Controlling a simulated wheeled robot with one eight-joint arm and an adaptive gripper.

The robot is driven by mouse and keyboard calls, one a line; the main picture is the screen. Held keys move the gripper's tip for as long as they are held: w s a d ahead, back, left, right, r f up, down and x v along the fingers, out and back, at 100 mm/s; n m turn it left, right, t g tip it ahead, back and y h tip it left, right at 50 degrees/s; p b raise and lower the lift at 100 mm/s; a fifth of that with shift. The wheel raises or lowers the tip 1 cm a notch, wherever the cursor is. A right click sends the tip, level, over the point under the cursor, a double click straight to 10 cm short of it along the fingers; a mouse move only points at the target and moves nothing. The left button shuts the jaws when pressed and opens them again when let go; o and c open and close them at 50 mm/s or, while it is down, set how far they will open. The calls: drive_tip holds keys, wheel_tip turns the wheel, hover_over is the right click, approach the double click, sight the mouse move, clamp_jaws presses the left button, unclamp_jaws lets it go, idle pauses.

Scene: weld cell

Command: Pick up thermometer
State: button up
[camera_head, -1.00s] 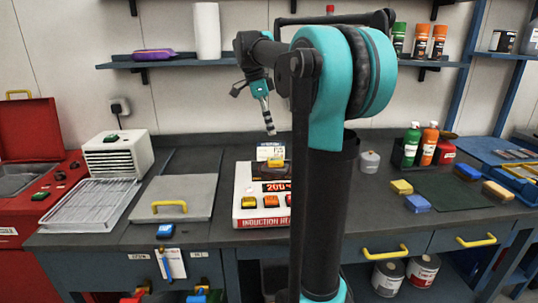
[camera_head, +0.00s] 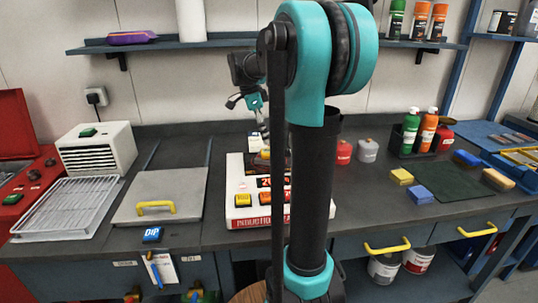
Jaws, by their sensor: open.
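My gripper (camera_head: 262,128) hangs fingers-down above the back of the induction heater (camera_head: 240,222), left of my upright arm column. It is small in this view, open, and nothing can be made out between its fingers. I cannot pick out a thermometer for certain. A small dark and yellow item sits at the back of the heater, below my gripper and partly hidden by my arm. A small white card or box (camera_head: 255,142) stands just behind it. The heater is white, with a red lit display and coloured buttons.
A grey plate with a yellow handle (camera_head: 158,207), a wire rack (camera_head: 72,207) and a white heater box (camera_head: 95,150) fill the left bench. Bottles (camera_head: 411,130), a yellow sponge (camera_head: 401,176) and a blue one (camera_head: 419,195) are on the right. A shelf (camera_head: 160,46) runs behind.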

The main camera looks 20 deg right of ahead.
sight(269, 150)
drive_tip(key=shift+w+x, duration=0.15)
drive_tip(key=shift+x, duration=1.65)
drive_tip(key=shift+w+x, duration=0.2)
drive_tip(key=shift+x, duration=1.6)
drive_tip(key=shift+a, duration=0.15)
drive_tip(key=c, duration=1.4)
drive_tip(key=shift+c, duration=0.2)
